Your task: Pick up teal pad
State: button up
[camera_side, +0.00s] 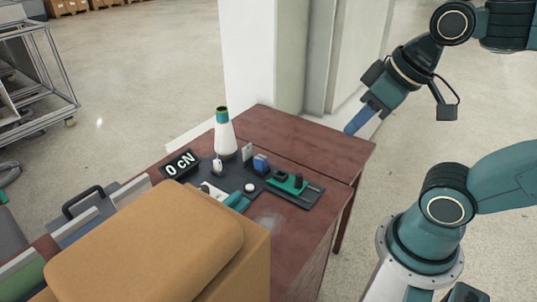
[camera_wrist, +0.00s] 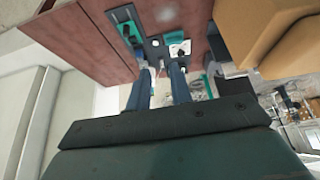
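A flat teal piece (camera_side: 288,185) lies in a dark tray on the table, with a black knob-like part standing on it. It seems to be the teal pad, and a teal piece also shows in the wrist view (camera_wrist: 127,27). A second teal piece (camera_side: 238,200) lies nearer the cardboard-coloured block, beside a white part. My gripper (camera_side: 353,125) hangs in the air to the right of the tray, near the table's far right edge. In the wrist view its two blue fingers (camera_wrist: 158,75) are apart with nothing between them.
A white cone with a green top (camera_side: 225,135) stands upright behind a black "0 CN" display (camera_side: 181,163). A small blue block (camera_side: 261,162) sits beside the teal piece. A large tan block (camera_side: 155,245) fills the near left. The table's far right (camera_side: 310,138) is bare.

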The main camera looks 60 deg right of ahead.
jog(key=o, duration=0.4)
jog(key=m+g+y, duration=0.4)
jog(key=m+g, duration=0.2)
jog(key=m, duration=1.2)
send_over(232, 196)
jog(key=d, duration=0.2)
jog(key=shift+d+f, duration=0.1)
jog(key=shift+f, duration=13.8)
jog(key=shift+s+f, duration=0.1)
